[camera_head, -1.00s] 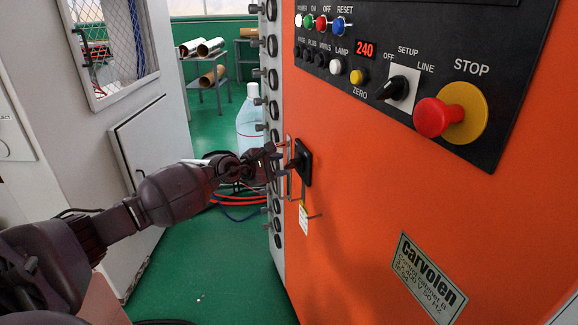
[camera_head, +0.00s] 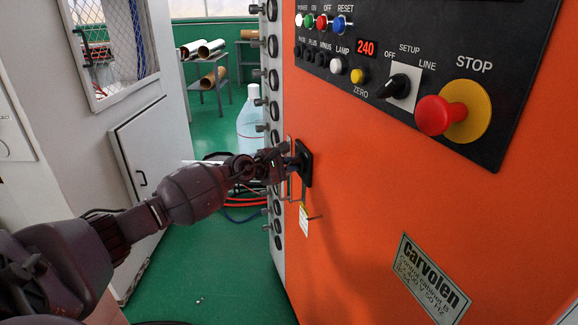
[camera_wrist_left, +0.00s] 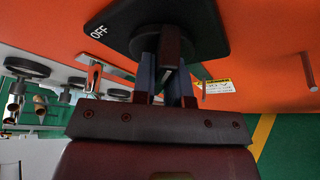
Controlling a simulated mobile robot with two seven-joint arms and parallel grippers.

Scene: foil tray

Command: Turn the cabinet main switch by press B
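The main switch (camera_head: 304,163) is a black plate with a black knob on the orange cabinet (camera_head: 370,185), near its left edge. In the left wrist view the switch plate (camera_wrist_left: 205,30) fills the top, with the word OFF at its left corner and the knob's handle (camera_wrist_left: 172,45) at the middle. My left gripper (camera_head: 284,160) is right at the switch. Its two fingers (camera_wrist_left: 165,72) stand apart, one on each side of the handle's near end. I cannot tell whether they press on it. My right gripper is not in view.
A control panel (camera_head: 405,70) with buttons, a SETUP knob (camera_head: 397,85) and a red stop button (camera_head: 440,115) is above right. A tag (camera_head: 303,220) hangs below the switch. A grey cabinet (camera_head: 145,160) stands left. Green floor (camera_head: 215,275) lies between.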

